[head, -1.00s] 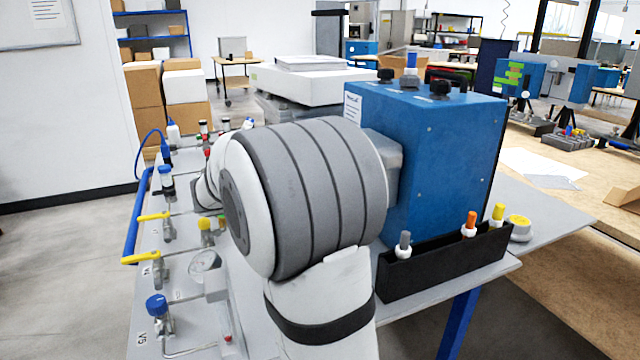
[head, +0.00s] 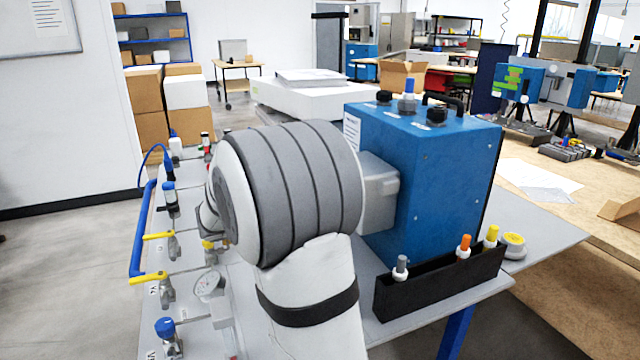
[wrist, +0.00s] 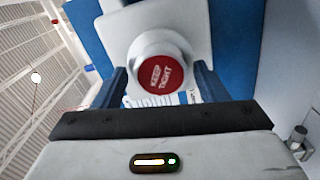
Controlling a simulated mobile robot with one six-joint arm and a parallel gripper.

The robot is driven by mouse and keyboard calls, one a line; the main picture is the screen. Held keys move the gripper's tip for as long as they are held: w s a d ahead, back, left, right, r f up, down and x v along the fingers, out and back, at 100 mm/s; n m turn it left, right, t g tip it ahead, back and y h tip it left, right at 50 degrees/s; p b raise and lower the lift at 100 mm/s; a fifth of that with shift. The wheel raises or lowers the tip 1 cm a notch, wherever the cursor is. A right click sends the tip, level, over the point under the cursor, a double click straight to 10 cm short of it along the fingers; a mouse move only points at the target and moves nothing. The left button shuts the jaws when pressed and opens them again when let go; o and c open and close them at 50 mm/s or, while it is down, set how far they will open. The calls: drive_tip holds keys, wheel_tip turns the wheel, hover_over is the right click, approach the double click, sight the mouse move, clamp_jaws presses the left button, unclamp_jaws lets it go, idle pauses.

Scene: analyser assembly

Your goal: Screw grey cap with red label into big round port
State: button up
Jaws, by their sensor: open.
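The grey cap with its round red "KEEP TIGHT" label (wrist: 165,75) is in the wrist view, seen face-on against a pale plate (wrist: 188,24) on a blue surface. The big round port is hidden behind the cap, and I cannot tell how deep the cap sits. My gripper (wrist: 162,82) is open, with one dark blue finger on each side of the cap and visible gaps between. In the head view my arm hides both the gripper and the cap, beside the blue analyser box (head: 440,175).
A black rack (head: 440,285) with grey, orange and yellow-topped pieces stands in front of the box. A yellow-topped round piece (head: 514,243) lies right of it. Valves with yellow handles (head: 150,279), a gauge (head: 210,284) and a blue knob (head: 165,327) line the bench's left side.

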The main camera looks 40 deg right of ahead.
drive_tip(key=shift+s+f+n+p, duration=0.1)
drive_tip(key=shift+n+p, duration=4.85)
drive_tip(key=shift+p, duration=1.3)
drive_tip(key=shift+f+n+p, duration=0.1)
drive_tip(key=shift+n+p, duration=4.85)
drive_tip(key=shift+p, duration=1.25)
drive_tip(key=shift+c, duration=0.2)
